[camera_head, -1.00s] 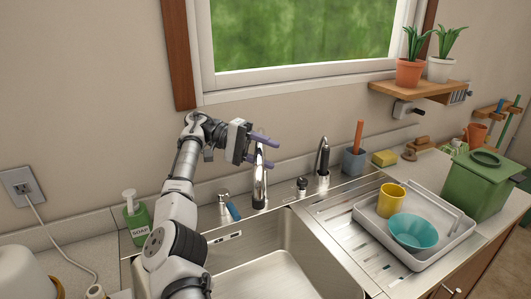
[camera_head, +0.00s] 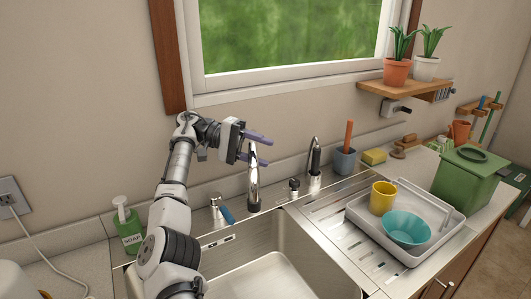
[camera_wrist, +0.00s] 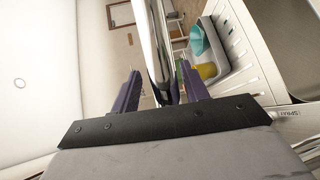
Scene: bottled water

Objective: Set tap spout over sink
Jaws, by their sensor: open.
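The chrome tap spout (camera_head: 253,180) rises behind the steel sink (camera_head: 280,235). Its arched top is near my gripper (camera_head: 265,149), and it seems to point toward the sink basin. My gripper is open, with its two purple fingers level and pointing right at the height of the spout's top. In the wrist view the spout (camera_wrist: 155,45) runs between the two fingers of my gripper (camera_wrist: 160,90). Whether either finger touches it cannot be told.
A second, dark-headed faucet (camera_head: 314,158) and a small black knob (camera_head: 294,187) stand right of the spout. A green soap bottle (camera_head: 128,225) is at left. A dish rack (camera_head: 445,232) with a yellow cup (camera_head: 382,198) and teal bowl (camera_head: 408,230) is at right. The basin is empty.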

